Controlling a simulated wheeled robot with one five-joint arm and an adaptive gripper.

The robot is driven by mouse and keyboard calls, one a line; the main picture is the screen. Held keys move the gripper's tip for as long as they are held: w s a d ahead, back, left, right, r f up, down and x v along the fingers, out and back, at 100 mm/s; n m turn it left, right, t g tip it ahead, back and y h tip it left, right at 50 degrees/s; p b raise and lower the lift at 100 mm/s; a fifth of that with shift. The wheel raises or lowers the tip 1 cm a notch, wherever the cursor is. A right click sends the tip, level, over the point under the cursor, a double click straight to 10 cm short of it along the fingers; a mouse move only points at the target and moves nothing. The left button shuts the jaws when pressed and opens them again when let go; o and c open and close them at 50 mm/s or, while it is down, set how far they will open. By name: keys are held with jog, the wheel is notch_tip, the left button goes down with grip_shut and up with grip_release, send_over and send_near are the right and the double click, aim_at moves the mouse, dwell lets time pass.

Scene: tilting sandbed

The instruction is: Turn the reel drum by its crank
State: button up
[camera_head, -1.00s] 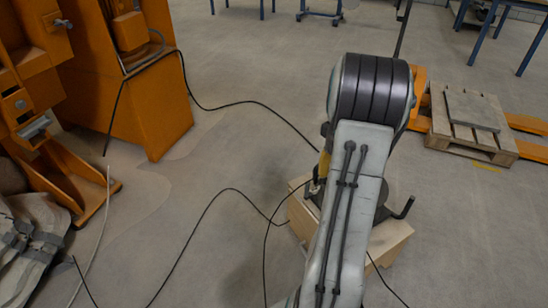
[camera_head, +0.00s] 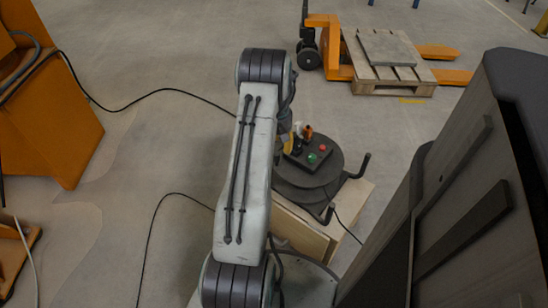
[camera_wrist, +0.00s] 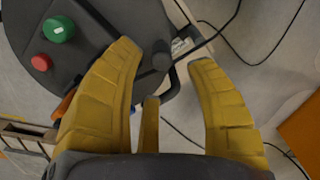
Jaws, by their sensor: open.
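The reel drum (camera_head: 306,184) is a dark disc on a light wooden box, right of my arm in the head view. Dark crank-like handles (camera_head: 363,164) stick out at its right and front. In the wrist view the drum (camera_wrist: 100,22) fills the upper left, and a dark round knob (camera_wrist: 161,56) stands at its edge. My gripper (camera_wrist: 165,58) is open, its yellow fingers either side of that knob in the picture; I cannot tell whether they touch it. In the head view my gripper (camera_head: 292,145) is mostly hidden behind my arm.
The wooden box (camera_head: 300,228) stands below. Black cables cross the floor. An orange machine (camera_head: 60,120) is left; a pallet (camera_head: 392,80) on an orange pallet truck is behind.

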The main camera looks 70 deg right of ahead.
notch_tip(320, 180, down, 4)
jog(key=b, duration=0.3)
jog(key=shift+r, duration=0.15)
jog(key=shift+f, duration=1.1)
jog(key=shift+o, duration=0.3)
grip_shut()
